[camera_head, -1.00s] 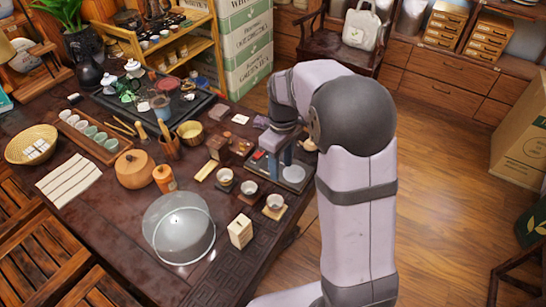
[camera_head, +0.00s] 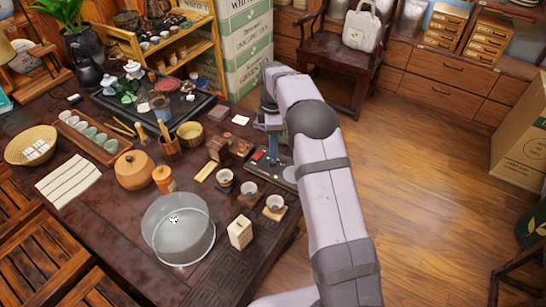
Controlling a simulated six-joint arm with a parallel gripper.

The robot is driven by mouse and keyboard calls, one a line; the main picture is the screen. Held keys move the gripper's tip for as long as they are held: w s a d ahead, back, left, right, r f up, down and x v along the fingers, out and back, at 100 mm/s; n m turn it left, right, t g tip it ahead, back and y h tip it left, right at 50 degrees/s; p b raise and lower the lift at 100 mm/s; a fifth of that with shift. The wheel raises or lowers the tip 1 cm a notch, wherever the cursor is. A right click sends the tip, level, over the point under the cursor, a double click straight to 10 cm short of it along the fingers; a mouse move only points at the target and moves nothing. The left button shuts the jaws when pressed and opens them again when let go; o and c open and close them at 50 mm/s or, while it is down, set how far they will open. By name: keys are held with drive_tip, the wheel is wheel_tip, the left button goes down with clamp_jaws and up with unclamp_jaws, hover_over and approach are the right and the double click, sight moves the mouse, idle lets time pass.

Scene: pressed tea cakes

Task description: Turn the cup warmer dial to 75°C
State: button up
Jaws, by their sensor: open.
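The cup warmer (camera_head: 283,178) is a flat dark unit near the right edge of the tea table, with a small red patch at its left end and a pale round plate at its right. Its dial and markings are too small to make out. My gripper (camera_head: 273,153) points down over the far side of the warmer and its fingers are open. The fingers partly cover the warmer's back edge. I cannot tell whether they touch it.
Several small cups on wooden coasters (camera_head: 274,209) stand just in front of the warmer. Small boxes (camera_head: 217,149) lie to its left. A large glass bowl (camera_head: 178,228) and a pale wooden block (camera_head: 240,232) are nearer. The floor (camera_head: 430,190) on the right is clear.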

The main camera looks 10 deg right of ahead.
sight(273, 161)
drive_tip(key=shift+f+p, duration=0.85)
drive_tip(key=shift+f, duration=2.45)
clamp_jaws()
